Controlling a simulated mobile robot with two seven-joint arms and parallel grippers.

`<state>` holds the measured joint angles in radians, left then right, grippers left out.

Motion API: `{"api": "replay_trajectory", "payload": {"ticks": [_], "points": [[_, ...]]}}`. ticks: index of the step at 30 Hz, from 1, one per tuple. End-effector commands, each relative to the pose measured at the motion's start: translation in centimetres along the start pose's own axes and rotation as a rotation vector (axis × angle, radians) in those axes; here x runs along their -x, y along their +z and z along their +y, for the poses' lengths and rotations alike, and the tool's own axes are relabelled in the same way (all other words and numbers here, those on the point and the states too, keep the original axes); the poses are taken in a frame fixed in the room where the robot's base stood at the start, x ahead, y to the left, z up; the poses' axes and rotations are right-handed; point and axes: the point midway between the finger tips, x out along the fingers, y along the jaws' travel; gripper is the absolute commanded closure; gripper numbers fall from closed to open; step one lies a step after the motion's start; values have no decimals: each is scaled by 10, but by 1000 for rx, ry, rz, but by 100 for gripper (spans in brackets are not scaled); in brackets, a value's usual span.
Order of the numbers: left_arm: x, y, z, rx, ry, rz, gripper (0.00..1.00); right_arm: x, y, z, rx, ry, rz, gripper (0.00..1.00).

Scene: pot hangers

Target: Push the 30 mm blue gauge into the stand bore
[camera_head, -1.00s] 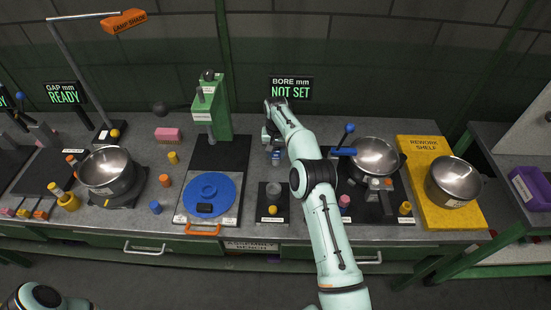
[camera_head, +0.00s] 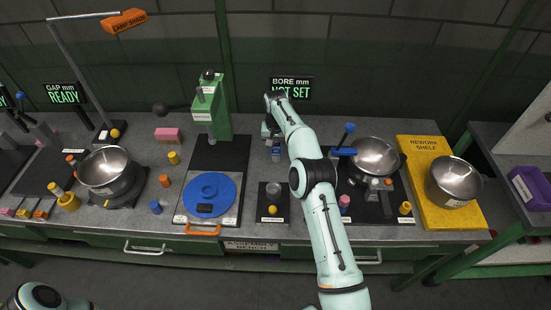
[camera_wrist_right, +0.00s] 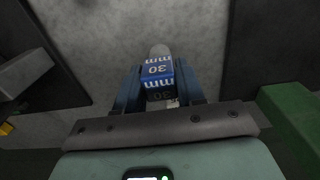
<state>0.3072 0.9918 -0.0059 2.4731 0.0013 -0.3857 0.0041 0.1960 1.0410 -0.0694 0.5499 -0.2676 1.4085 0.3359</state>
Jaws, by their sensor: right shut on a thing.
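In the head view my right gripper (camera_head: 273,143) is over the bench behind a small dark stand (camera_head: 264,214) with a grey post (camera_head: 273,190) and a yellow knob. The held gauge (camera_head: 276,154) is small there, apart from this post. I cannot make out a bore opening. My left gripper is out of view; only part of my left arm shows at the lower left.
A green press-like fixture (camera_head: 213,112) and a blue disc (camera_head: 222,185) are left of the stand. A steel pot (camera_head: 375,153) is right of my arm. The "BORE mm" sign (camera_head: 291,87) reads NOT SET. Bare bench surrounds the held gauge.

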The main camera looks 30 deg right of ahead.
Motion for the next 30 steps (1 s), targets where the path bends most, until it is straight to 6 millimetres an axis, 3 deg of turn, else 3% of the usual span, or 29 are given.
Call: {"api": "replay_trajectory", "payload": {"ticks": [30], "points": [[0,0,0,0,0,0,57,34,0,0,0,0,1,100]]}}
